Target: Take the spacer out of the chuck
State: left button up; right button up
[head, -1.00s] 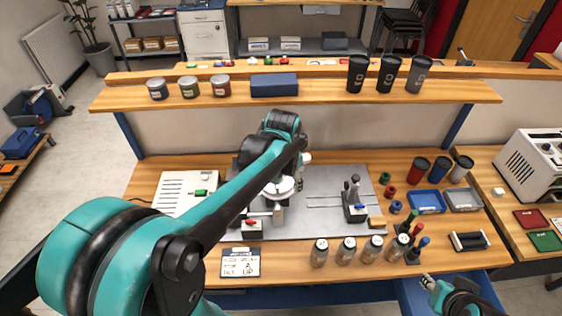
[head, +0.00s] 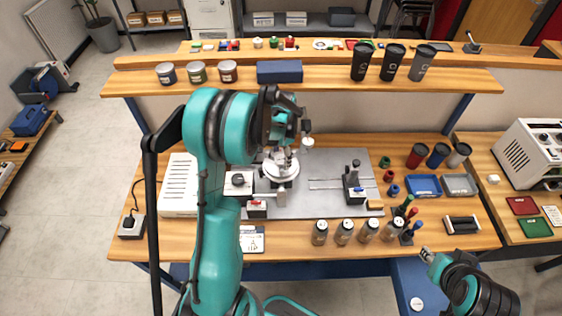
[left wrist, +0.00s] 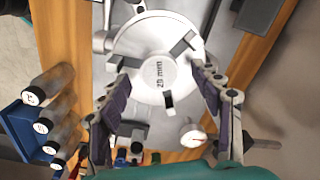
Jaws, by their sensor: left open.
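The chuck (head: 279,172) is a pale metal disc with dark jaws on the grey plate in the middle of the bench. In the left wrist view the chuck (left wrist: 140,36) faces the camera. The spacer (left wrist: 158,70) is the light round face marked "25 mm" in its centre, between the dark jaws. My left gripper (left wrist: 161,84) is open, with one finger on each side of the spacer in that view. Its distance from the spacer is unclear. In the head view my left wrist hides part of the area behind the chuck. My right gripper (head: 427,254) hangs low at the right; its opening is too small to judge.
A post with a dark slide (head: 353,185) stands right of the chuck. Several labelled jars (head: 343,232) line the front edge. A blue tray (head: 423,185) and cups lie at the right. A white panel (head: 178,185) lies at the left. A shelf (head: 330,83) spans behind.

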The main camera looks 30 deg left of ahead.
pick_arm(q)
jog(key=shift+f, duration=0.4)
jog(key=shift+r, duration=0.1)
jog(key=c, duration=1.3)
